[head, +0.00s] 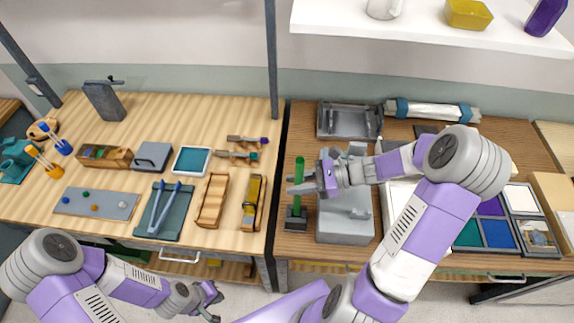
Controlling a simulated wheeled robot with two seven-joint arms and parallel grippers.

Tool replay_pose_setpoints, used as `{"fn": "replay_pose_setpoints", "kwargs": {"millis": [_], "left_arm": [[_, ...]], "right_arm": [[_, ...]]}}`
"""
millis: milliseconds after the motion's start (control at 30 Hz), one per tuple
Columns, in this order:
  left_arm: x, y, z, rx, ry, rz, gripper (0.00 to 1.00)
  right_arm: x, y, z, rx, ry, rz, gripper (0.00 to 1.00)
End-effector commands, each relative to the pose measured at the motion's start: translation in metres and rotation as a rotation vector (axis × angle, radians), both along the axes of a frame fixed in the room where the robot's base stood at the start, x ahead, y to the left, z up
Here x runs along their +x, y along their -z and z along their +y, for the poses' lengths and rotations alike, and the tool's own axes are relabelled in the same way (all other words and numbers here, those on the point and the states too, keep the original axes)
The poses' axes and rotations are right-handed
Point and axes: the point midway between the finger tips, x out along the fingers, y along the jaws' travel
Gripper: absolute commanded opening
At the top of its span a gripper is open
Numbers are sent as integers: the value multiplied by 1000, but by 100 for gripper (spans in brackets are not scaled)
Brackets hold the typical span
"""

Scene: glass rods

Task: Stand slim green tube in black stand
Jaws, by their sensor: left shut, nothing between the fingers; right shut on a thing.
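The slim green tube (299,172) is upright at the left edge of the right table. My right gripper (300,187) is shut on it from the right, around its middle. The black stand (295,222) sits on the table directly below the tube. The tube's lower end comes down at the stand; I cannot tell whether it is inside it or just above. My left gripper (213,303) is shut and empty, low in front of the tables, far from the tube.
A grey box-shaped device (345,222) stands close to the right of the stand. A wooden holder (253,203) and a tray with blue tongs (163,211) lie on the left table. A gap separates the tables. A white shelf (420,28) hangs above.

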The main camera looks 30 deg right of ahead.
Motion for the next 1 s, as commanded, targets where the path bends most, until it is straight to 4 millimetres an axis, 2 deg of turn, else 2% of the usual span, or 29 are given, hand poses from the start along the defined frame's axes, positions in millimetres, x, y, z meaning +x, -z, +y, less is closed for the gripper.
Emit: {"fn": "replay_pose_setpoints", "kwargs": {"millis": [533, 1000], "left_arm": [[0, 1, 0, 0, 0, 0, 0], [0, 10, 0, 0, 0, 0, 0]], "right_arm": [[0, 1, 0, 0, 0, 0, 0], [0, 15, 0, 0, 0, 0, 0]]}}
